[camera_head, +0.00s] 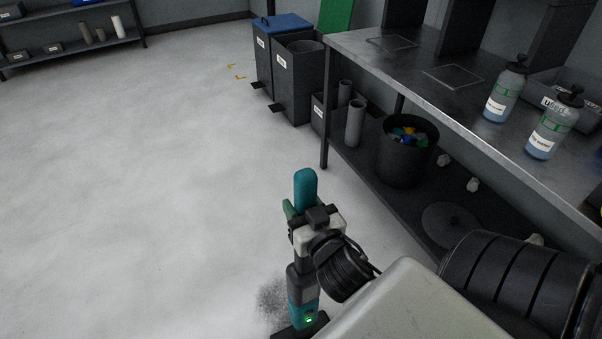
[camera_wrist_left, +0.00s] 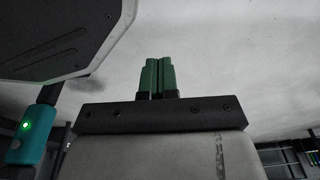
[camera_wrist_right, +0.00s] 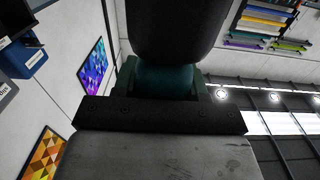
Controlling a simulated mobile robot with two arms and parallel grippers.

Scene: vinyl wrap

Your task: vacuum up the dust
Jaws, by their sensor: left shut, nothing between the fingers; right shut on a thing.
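A teal and black stick vacuum (camera_head: 303,288) stands nearly upright in the head view, with a green light low on its body. My right gripper (camera_head: 298,212) is shut on its upper handle. The teal handle (camera_wrist_right: 165,78) shows between the green fingers in the right wrist view. The vacuum's dark floor head (camera_head: 300,328) is low in the head view, partly cut off by the frame. A patch of dark dust (camera_head: 270,298) lies on the floor beside it, partly hidden behind the vacuum. My left gripper (camera_wrist_left: 158,77) is shut and empty; the vacuum's teal body (camera_wrist_left: 25,140) shows at left there.
A metal workbench (camera_head: 440,90) runs along the right, with spray bottles (camera_head: 549,128) on top. A black bin (camera_head: 406,152) of colourful scraps stands on its lower shelf. Two waste bins (camera_head: 298,75) stand at the back. The floor to the left is open.

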